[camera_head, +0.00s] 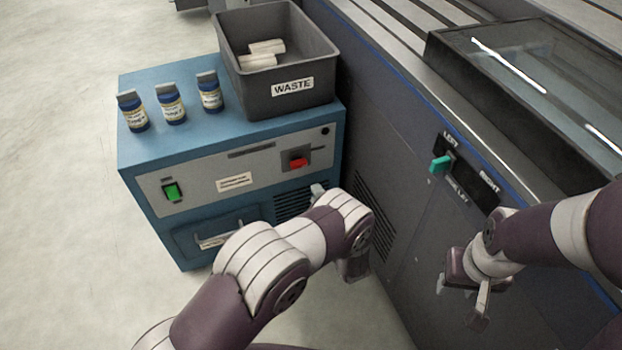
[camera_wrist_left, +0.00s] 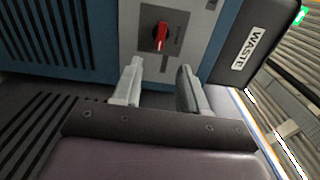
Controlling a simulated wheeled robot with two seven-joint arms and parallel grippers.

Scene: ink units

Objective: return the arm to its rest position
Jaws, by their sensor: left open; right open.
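My left arm comes in from the lower left in the head view and reaches to the front of the blue unit (camera_head: 235,160). My left gripper (camera_head: 318,190) is mostly hidden there behind its own wrist. In the left wrist view the left gripper (camera_wrist_left: 158,88) is open with nothing between its fingers. A red rotary switch (camera_wrist_left: 160,37) on a grey panel lies beyond the fingers, apart from them; it also shows in the head view (camera_head: 298,162). My right gripper (camera_head: 461,297) is open and empty, hanging in front of the dark machine's side.
A teal selector lever (camera_head: 440,164) sits on the dark machine (camera_head: 400,170) above my right gripper. Floor (camera_head: 60,200) is clear at left.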

